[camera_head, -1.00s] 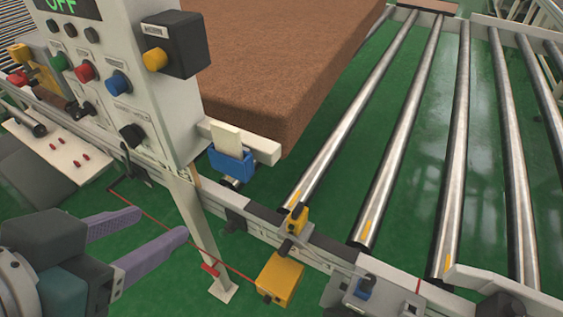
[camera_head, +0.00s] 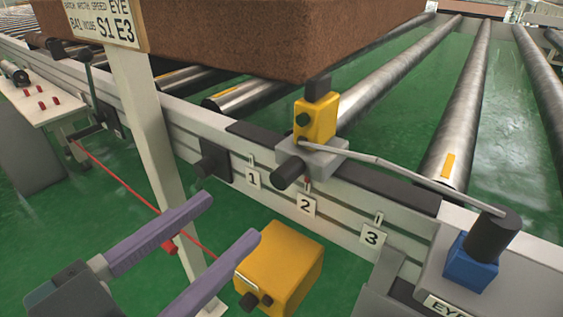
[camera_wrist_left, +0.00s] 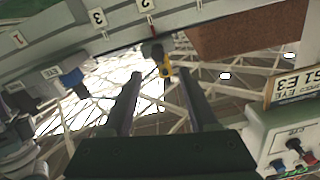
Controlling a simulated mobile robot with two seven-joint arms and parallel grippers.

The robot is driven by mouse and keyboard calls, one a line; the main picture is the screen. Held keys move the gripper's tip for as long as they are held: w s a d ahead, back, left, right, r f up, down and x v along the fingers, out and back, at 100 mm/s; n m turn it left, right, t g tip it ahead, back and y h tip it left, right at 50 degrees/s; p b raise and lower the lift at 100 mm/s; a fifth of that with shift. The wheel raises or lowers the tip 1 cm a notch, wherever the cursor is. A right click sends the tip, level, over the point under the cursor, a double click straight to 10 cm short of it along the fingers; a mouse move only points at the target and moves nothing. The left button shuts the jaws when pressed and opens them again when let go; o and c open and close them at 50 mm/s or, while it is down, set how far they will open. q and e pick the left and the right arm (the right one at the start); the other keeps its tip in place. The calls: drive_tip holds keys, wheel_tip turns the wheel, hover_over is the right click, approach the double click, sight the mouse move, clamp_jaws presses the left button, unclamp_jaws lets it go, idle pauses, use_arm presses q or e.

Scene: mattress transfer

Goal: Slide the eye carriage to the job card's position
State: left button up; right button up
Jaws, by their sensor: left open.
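The eye carriage is a grey block (camera_head: 318,158) with a yellow sensor (camera_head: 316,118) on top and a dark knob (camera_head: 288,170) in front. It sits on the side rail by the label 2 (camera_head: 306,206). The label 1 (camera_head: 253,179) is to its left and the label 3 (camera_head: 372,236) to its right. The job card (camera_head: 98,24) is cut off at the top; it reads E3 under EYE. My left gripper (camera_head: 230,218) is open and empty, in front of and below the rail, apart from the carriage. The left wrist view shows the yellow sensor (camera_wrist_left: 167,70) beyond the open fingers. My right gripper is out of view.
A yellow box (camera_head: 282,262) stands close beside my left fingertips. A white post (camera_head: 147,130) with a red clip stands behind the fingers. A rod ends at a black cylinder (camera_head: 492,234) over a blue block (camera_head: 470,262) at right. A brown mattress (camera_head: 240,40) lies over the rollers.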

sight(278, 183)
use_arm(q)
drive_tip(key=x, duration=0.3)
drive_tip(key=b+x, duration=0.1)
drive_tip(key=x, duration=0.2)
drive_tip(key=b+x, duration=0.1)
drive_tip(key=x, duration=0.3)
drive_tip(key=shift+s+d+f, duration=0.15)
drive_tip(key=shift+f, duration=0.1)
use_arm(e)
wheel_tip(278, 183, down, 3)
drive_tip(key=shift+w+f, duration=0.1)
use_arm(q)
clamp_jaws()
idle(0.8)
